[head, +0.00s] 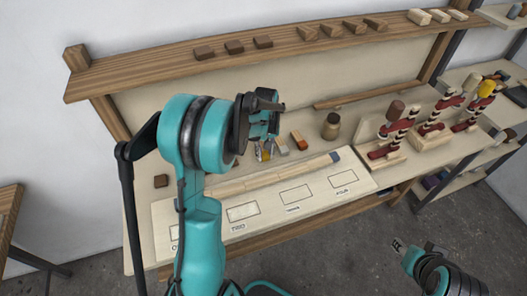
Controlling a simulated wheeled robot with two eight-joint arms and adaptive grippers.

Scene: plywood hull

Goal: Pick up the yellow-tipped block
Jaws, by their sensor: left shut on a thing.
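My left gripper (265,146) reaches over the bench, pointing down, and is shut on the yellow-tipped block (267,154). Only a small yellow part of the block shows below the fingers; the rest is hidden by the gripper. I cannot tell whether it touches the bench. A pale block (281,147) and an orange-brown block (299,141) stand just right of the gripper. My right gripper (398,246) is at the lower right, off the bench above the floor, and too small to judge its jaws.
A board with marked rectangles (267,222) lies along the bench front, with a long wooden strip behind it. A jar (331,126) and several red-and-white figures stand to the right. A shelf (120,80) with small blocks runs above. A dark block (161,181) lies left.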

